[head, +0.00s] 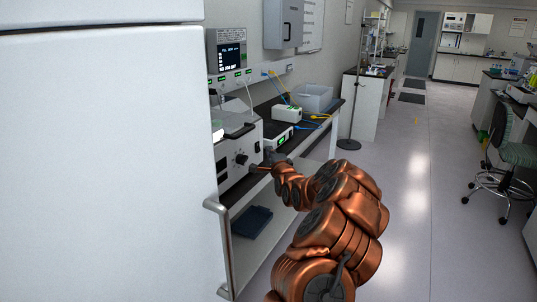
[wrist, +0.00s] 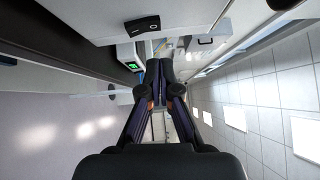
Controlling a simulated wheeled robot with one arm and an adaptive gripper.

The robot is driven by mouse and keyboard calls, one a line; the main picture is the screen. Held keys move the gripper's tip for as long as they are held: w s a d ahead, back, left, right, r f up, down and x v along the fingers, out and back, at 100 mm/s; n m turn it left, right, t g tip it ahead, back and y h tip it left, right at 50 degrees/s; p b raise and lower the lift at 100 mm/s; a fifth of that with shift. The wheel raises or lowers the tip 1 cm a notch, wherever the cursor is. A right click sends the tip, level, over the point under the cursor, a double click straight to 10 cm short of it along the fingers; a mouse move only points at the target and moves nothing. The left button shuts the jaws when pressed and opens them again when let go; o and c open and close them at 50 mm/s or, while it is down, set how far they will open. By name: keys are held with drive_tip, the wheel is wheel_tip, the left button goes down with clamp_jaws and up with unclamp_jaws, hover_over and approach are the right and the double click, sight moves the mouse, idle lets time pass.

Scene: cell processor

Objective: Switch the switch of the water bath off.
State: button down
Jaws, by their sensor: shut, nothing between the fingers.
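The water bath (head: 233,172) is a white box with a dark knob on its front, on the bench in the head view. Its white front also shows at the top of the wrist view (wrist: 95,22). A black rocker switch (wrist: 142,26) with white markings sits on that front; I cannot tell which side is pressed. My gripper (wrist: 158,72) is shut and empty, with its fingertips below the switch in the wrist picture and apart from it. In the head view my gripper (head: 268,160) is close to the front right of the water bath, partly hidden by my wrist.
A small white device with a green display (head: 283,140) stands beyond the water bath on the dark bench. A grey tub (head: 314,98) is farther back.

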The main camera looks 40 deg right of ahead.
drive_tip(key=b+v, duration=0.2)
drive_tip(key=v, duration=0.6)
drive_tip(key=shift+s+d+r, duration=0.2)
drive_tip(key=shift+s+r, duration=0.1)
drive_tip(key=shift+r, duration=0.35)
drive_tip(key=shift+d, duration=0.1)
